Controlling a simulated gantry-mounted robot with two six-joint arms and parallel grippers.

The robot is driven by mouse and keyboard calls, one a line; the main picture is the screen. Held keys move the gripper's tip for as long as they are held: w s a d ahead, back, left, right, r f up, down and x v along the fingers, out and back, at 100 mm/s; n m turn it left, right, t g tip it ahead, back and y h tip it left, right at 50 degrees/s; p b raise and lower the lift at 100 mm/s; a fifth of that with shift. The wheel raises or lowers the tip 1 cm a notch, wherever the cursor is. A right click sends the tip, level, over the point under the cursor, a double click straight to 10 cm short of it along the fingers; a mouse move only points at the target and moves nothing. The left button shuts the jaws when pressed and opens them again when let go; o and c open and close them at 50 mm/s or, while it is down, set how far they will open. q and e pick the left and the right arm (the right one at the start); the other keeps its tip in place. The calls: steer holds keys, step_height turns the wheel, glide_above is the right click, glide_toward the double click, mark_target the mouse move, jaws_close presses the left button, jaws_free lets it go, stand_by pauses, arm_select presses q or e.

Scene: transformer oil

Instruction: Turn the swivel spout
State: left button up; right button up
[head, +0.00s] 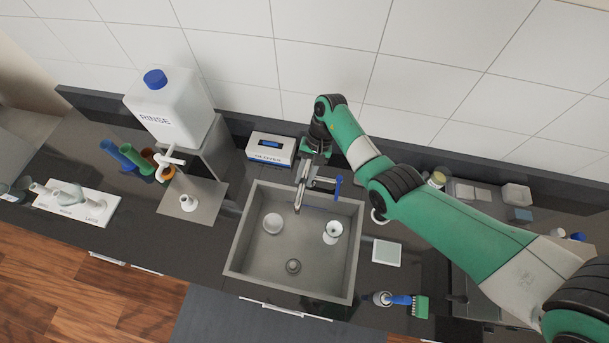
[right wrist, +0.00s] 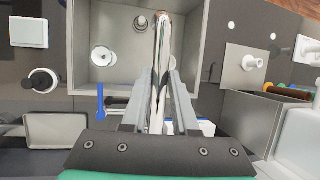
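The chrome swivel spout (head: 300,193) reaches from the back of the sink out over the basin, left of the blue-handled lever (head: 338,188). My right gripper (head: 311,166) is low over the rear of the spout. In the right wrist view the spout (right wrist: 163,40) runs between the two grey fingers of my right gripper (right wrist: 164,78), one on each side. The fingers are very close to the metal; whether both press on it cannot be told. The blue lever (right wrist: 100,100) shows beside the left finger. My left gripper is not in view.
A blue-white box (head: 271,149) stands close left of the gripper, and the RINSE jug (head: 170,105) farther left. The wall rises right behind the faucet.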

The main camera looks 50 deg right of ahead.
jaws_close()
stand_by(0.9)
